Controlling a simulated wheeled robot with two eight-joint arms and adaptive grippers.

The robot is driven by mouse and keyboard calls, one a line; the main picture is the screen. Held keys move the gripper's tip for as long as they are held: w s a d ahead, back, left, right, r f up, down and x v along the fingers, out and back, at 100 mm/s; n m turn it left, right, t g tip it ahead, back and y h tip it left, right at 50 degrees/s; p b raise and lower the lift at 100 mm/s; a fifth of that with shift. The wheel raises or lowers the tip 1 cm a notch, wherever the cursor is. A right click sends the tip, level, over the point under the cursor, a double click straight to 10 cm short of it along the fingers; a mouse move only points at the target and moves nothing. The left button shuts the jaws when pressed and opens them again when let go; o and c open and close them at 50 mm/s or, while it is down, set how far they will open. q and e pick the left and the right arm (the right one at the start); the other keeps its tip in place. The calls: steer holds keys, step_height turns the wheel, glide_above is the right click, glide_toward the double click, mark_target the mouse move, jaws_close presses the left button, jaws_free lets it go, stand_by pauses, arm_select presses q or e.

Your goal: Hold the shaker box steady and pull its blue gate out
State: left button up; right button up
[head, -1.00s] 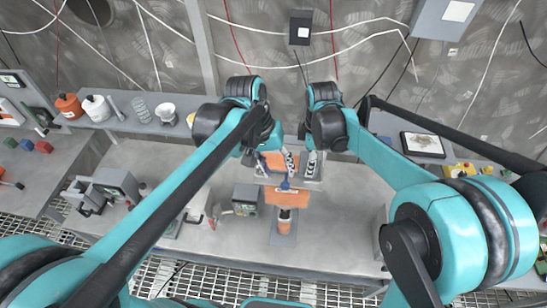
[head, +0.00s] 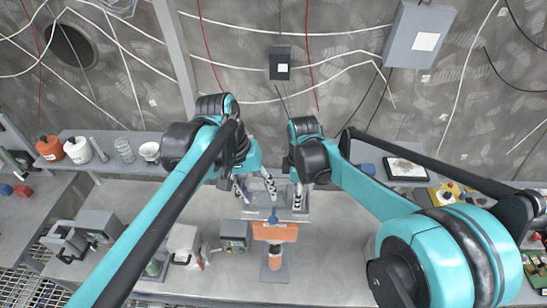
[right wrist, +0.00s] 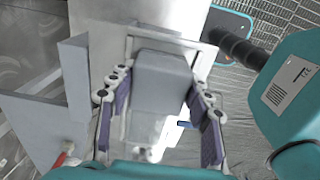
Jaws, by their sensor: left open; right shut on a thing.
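The shaker box (head: 289,214) stands on the bench, grey, mostly hidden behind my grippers. A small blue piece (head: 272,217), which looks like part of the gate, shows on its near side, above an orange panel (head: 275,232). A blue bit (right wrist: 183,124) shows at the right finger in the right wrist view. My right gripper (head: 298,196) is at the box's right side. The right wrist view shows its fingers either side of a grey block (right wrist: 165,85), seemingly part of the box. My left gripper (head: 255,190) is open, with spread fingers, above the box's left part.
A grey device with a screen (head: 235,234) stands just left of the box. White and grey machines (head: 183,243) stand farther left. Jars and an orange pot (head: 50,148) line the back shelf. A framed tablet (head: 409,169) lies at back right. Bare bench lies right of the box.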

steer(key=o, duration=1.4)
steer(key=shift+r, duration=0.1)
step_height(320, 180, up, 12)
steer(key=shift+f, duration=0.1)
steer(key=shift+f, duration=0.1)
